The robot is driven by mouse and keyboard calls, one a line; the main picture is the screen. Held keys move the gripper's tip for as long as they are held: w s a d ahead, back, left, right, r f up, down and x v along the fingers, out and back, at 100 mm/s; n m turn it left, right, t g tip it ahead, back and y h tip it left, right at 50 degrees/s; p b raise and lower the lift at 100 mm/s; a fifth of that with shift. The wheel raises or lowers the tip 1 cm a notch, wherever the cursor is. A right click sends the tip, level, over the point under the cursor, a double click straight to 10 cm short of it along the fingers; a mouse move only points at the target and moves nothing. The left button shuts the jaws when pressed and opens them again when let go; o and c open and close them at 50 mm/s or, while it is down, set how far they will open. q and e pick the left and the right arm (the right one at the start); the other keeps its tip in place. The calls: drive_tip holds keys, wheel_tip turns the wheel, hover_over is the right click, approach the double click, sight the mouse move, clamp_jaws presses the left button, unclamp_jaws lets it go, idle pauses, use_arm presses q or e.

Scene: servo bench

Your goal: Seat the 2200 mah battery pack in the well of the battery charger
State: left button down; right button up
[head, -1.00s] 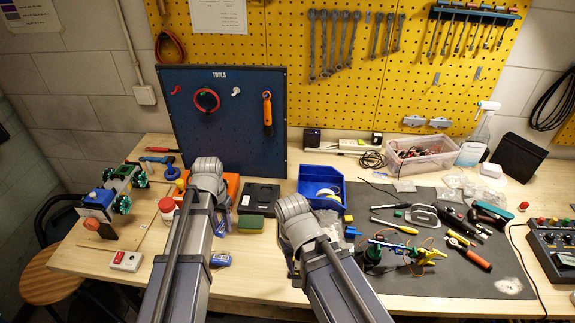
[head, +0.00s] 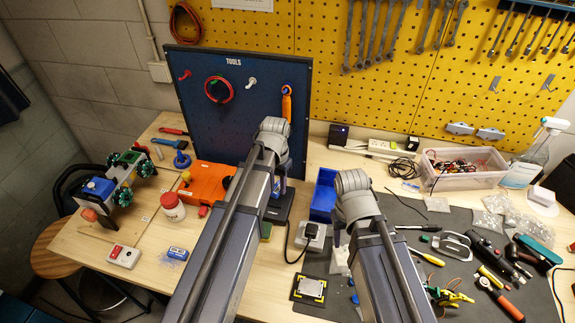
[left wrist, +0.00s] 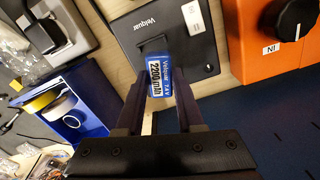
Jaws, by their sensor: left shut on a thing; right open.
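The blue 2200 mAh battery pack (left wrist: 160,82) is between the fingers of my left gripper (left wrist: 158,108) in the left wrist view, its label facing the camera. The gripper is shut on it. The black battery charger (left wrist: 190,45), marked Velquar, lies just beyond the pack, with a dark recess by the pack's far end. I cannot tell whether they touch. In the head view my left arm covers most of the charger (head: 283,206). My right gripper (head: 340,236) is open, mostly hidden behind its own arm, beyond the blue bin's right side.
An orange box (head: 208,182) stands left of the charger, and a blue bin (head: 322,198) right of it. Tools cover the right mat.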

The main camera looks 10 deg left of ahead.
sight(277, 188)
use_arm(q)
wheel_tip(277, 188, up, 4)
drive_tip(key=n+p, duration=0.1)
drive_tip(key=p, duration=0.1)
drive_tip(key=n+p, duration=0.1)
drive_tip(key=shift+s+r+n+p, duration=0.1)
drive_tip(key=shift+r+n+p, duration=0.15)
drive_tip(key=shift+n+p, duration=0.1)
drive_tip(key=shift+r+n, duration=0.15)
drive_tip(key=shift+n, duration=0.2)
use_arm(e)
wheel_tip(277, 188, up, 5)
drive_tip(key=shift+f, duration=0.2)
use_arm(q)
drive_tip(key=shift+f, duration=0.2)
use_arm(e)
drive_tip(key=shift+f, duration=0.1)
use_arm(q)
drive_tip(key=shift+f+b, duration=2.4)
drive_tip(key=shift+b, duration=0.05)
use_arm(e)
drive_tip(key=shift+f, duration=2.4)
use_arm(q)
drive_tip(key=shift+f, duration=0.15)
use_arm(e)
drive_tip(key=shift+f, duration=0.1)
